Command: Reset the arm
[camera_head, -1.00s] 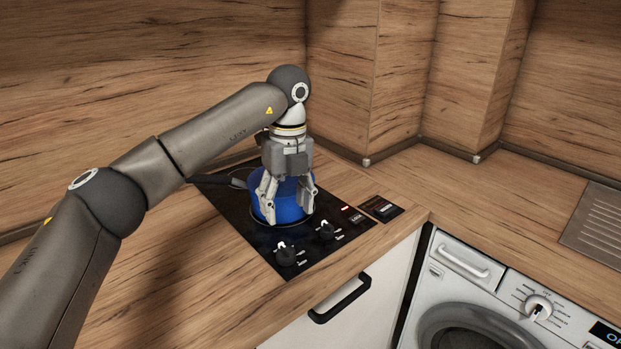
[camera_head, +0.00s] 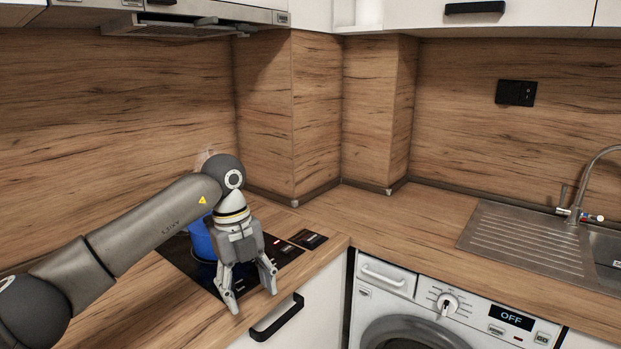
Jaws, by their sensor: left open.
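My left arm comes in from the left, and its gripper (camera_head: 249,300) points down with its fingers spread and nothing between them. The gripper is in front of the black cooktop (camera_head: 186,262), near the counter's front edge. A blue pot (camera_head: 201,240) stands on the cooktop behind the gripper, partly hidden by my arm and gripper. The cooktop's knobs are largely hidden by the gripper. My right gripper is not in view.
A drawer handle (camera_head: 277,318) sticks out below the counter edge. A washing machine (camera_head: 440,312) showing OFF is to the right. The sink (camera_head: 603,245) with its faucet (camera_head: 583,190) is at far right. The corner counter (camera_head: 410,215) is clear. A range hood (camera_head: 180,22) hangs above.

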